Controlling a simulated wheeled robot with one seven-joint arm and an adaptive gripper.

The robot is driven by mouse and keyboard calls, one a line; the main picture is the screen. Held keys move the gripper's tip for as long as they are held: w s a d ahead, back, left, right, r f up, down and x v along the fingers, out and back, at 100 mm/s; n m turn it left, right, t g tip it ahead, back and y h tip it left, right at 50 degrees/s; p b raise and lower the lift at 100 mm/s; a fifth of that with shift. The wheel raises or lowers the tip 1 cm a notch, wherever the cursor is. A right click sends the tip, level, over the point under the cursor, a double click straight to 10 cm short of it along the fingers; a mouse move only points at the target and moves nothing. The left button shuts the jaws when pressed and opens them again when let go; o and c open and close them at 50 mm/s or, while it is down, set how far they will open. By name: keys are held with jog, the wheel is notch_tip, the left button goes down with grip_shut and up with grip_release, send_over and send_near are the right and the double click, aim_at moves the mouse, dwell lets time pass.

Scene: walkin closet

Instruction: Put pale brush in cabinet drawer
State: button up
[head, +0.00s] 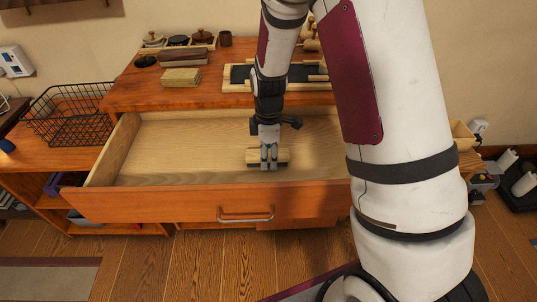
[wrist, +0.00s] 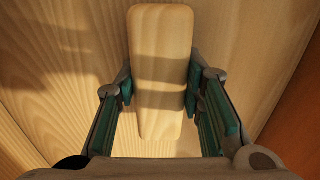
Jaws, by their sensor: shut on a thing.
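The pale brush (wrist: 161,70) shows as a light wooden block between my two fingers in the wrist view. In the head view the pale brush (head: 281,156) is partly hidden by the fingers. My gripper (head: 268,164) is shut on it, pointing down inside the open cabinet drawer (head: 165,160). The drawer's pale floor (wrist: 60,90) lies beneath the brush in the wrist view. I cannot tell whether the brush touches the floor. The drawer is pulled out and otherwise looks empty where visible; my arm hides its right part.
The cabinet top (head: 130,92) holds a pale stack (head: 181,77), small lidded pots (head: 178,41) and a dark tray (head: 240,75). A black wire basket (head: 72,115) stands at the left. The drawer front (head: 150,207) has a metal handle (head: 245,217).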

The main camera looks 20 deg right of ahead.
aim_at(269, 152)
jog(key=o, duration=1.2)
notch_tip(269, 152, up, 12)
jog(key=shift+r+p, duration=0.2)
jog(key=shift+p, duration=0.95)
jog(key=s+r+m+t, duration=0.1)
jog(key=s+r+m, duration=0.6)
jog(key=s+r, duration=0.75)
jog(key=s+m, duration=0.2)
jog(key=s, duration=0.3)
jog(key=s+m, duration=0.3)
jog(key=s, duration=0.3)
jog(key=s+r+m, duration=0.1)
jog(key=s+m, duration=0.1)
jog(key=s, duration=0.3)
jog(key=shift+s+a+t, duration=0.15)
jog(key=shift+s+t, duration=0.2)
jog(key=shift+t, duration=0.05)
jog(key=shift+r, duration=0.15)
